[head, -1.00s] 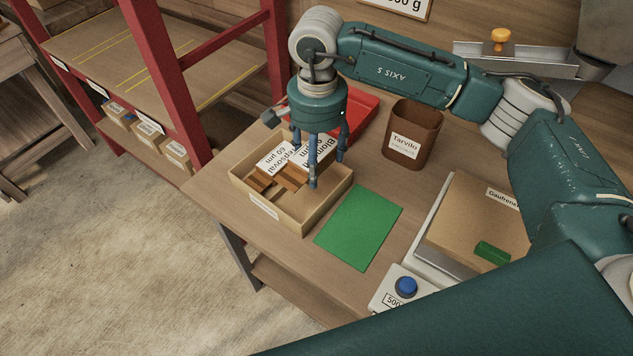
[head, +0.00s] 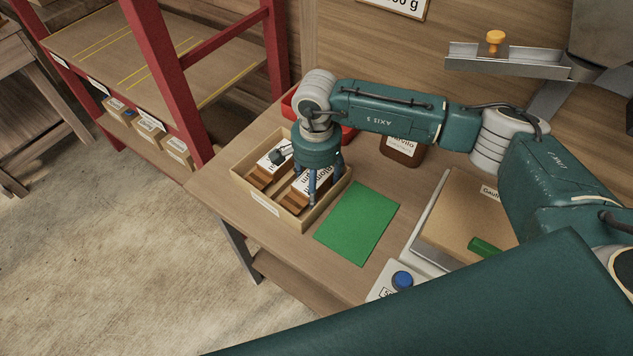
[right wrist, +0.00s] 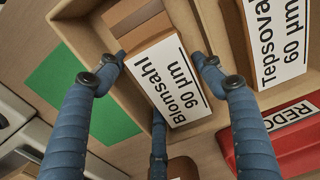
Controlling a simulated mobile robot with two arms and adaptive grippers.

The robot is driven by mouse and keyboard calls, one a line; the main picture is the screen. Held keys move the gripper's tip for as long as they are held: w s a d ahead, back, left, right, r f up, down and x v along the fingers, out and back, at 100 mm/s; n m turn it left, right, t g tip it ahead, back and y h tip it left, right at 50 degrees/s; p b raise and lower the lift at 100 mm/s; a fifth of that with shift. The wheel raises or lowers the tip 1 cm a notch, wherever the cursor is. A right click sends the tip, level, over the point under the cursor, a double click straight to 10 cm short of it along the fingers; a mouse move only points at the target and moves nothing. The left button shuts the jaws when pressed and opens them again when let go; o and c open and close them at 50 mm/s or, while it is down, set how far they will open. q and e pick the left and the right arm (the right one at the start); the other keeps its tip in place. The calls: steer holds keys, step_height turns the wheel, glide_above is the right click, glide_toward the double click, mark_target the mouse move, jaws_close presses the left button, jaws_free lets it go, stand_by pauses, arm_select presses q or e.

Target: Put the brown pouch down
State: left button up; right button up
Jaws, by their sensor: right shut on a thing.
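The brown pouch (head: 301,192), with a white label reading "Blonsahl 90 µm", is in the right-hand part of the light wooden crate (head: 240,184). It also shows in the right wrist view (right wrist: 165,82), between my fingers. My right gripper (head: 323,186) points down over that part of the crate and is shut on this pouch. Whether the pouch touches the crate floor is hard to tell. A second brown pouch (head: 262,174), labelled "Tepsoval 60 µm", lies in the left-hand part, beyond a divider. My left gripper is not in view.
A green mat (head: 358,223) lies bare right of the crate. A red tray (right wrist: 282,148) and a brown bin (head: 401,152) stand behind. A scale with a cardboard box (head: 455,215) is at the right. A red shelf rack (head: 168,80) stands at the left.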

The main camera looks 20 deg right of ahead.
steer(key=shift+f, duration=0.15)
steer(key=o, duration=1)
steer(key=shift+r, duration=0.25)
steer(key=shift+w+r, duration=0.1)
steer(key=shift+r, duration=0.1)
step_height(320, 180, up, 11)
steer(key=b, duration=0.3)
steer(key=shift+f+b, duration=0.2)
steer(key=shift+b, duration=0.15)
steer(key=shift+r, duration=0.5)
